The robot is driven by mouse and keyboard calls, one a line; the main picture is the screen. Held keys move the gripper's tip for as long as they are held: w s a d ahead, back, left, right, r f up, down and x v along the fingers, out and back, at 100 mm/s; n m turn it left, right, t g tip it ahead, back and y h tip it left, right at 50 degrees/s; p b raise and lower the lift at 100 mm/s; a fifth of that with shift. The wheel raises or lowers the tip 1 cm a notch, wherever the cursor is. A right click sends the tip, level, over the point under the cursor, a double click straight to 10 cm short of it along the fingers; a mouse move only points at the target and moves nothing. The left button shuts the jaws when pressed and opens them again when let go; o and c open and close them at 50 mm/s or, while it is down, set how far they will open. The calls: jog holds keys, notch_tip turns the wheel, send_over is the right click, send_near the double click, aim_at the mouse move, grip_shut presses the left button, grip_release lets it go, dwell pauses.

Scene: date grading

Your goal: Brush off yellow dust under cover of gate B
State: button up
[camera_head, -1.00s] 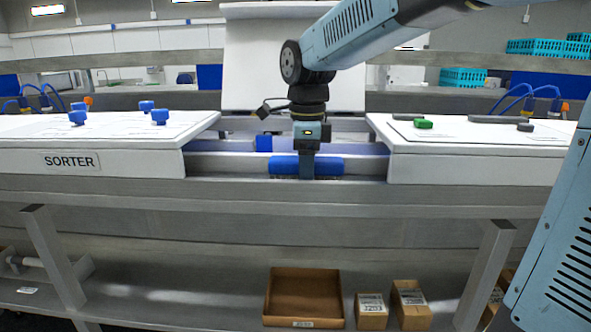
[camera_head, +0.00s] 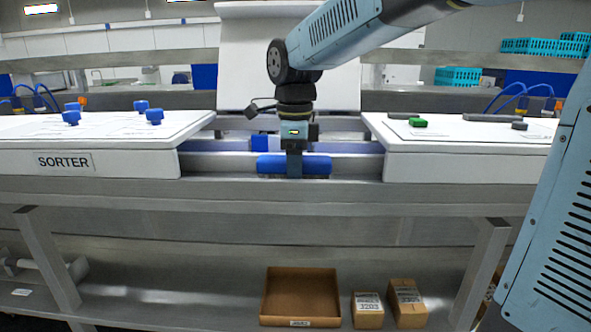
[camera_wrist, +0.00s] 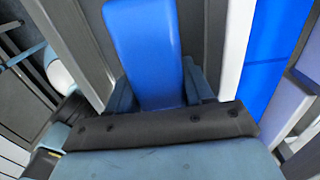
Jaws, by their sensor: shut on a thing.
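My gripper (camera_head: 294,166) is shut on a blue bar-shaped tool (camera_head: 318,165), which looks like the brush. It holds it level, low in the open bay between the sorter's two white tops. In the wrist view the blue tool (camera_wrist: 145,45) runs up from between the fingers. Its underside is hidden, so I cannot tell whether it touches the surface below. A white cover (camera_head: 335,65) stands raised behind the bay. No gate label and no yellow dust can be made out.
The left white top (camera_head: 120,165) bears the SORTER label and several blue knobs (camera_head: 154,117). The right top (camera_head: 450,168) carries a green piece (camera_head: 418,122) and dark handles. A smaller blue block (camera_head: 260,143) sits behind my gripper. A cardboard tray (camera_head: 300,321) lies on the shelf below.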

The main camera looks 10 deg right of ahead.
aim_at(273, 157)
jog(key=shift+w+a+f, duration=0.1)
jog(key=shift+w+a, duration=0.1)
jog(key=shift+a, duration=1.25)
jog(key=shift+w+a+f, duration=0.1)
jog(key=shift+w+a, duration=0.05)
jog(key=shift+a, duration=1.25)
jog(key=shift+c, duration=0.3)
jog(key=shift+w+a+r, duration=0.1)
jog(key=shift+w+a, duration=0.1)
jog(key=shift+a, duration=0.95)
jog(key=shift+s+d+r, duration=0.15)
jog(key=shift+d, duration=1.2)
jog(key=shift+s+d+f, duration=0.15)
jog(key=shift+s+d, duration=0.05)
jog(key=shift+d, duration=0.95)
jog(key=shift+s+d+f, duration=0.15)
jog(key=shift+d, duration=1)
jog(key=shift+s+d+f, duration=0.1)
jog(key=shift+d, duration=0.5)
jog(key=shift+c, duration=0.5)
jog(key=shift+s+d, duration=0.2)
jog(key=shift+d, duration=1.1)
jog(key=shift+w+a+r, duration=0.15)
jog(key=shift+a, duration=0.7)
jog(key=shift+w+a+r, duration=0.1)
jog(key=shift+w+a, duration=0.05)
jog(key=shift+a, duration=0.65)
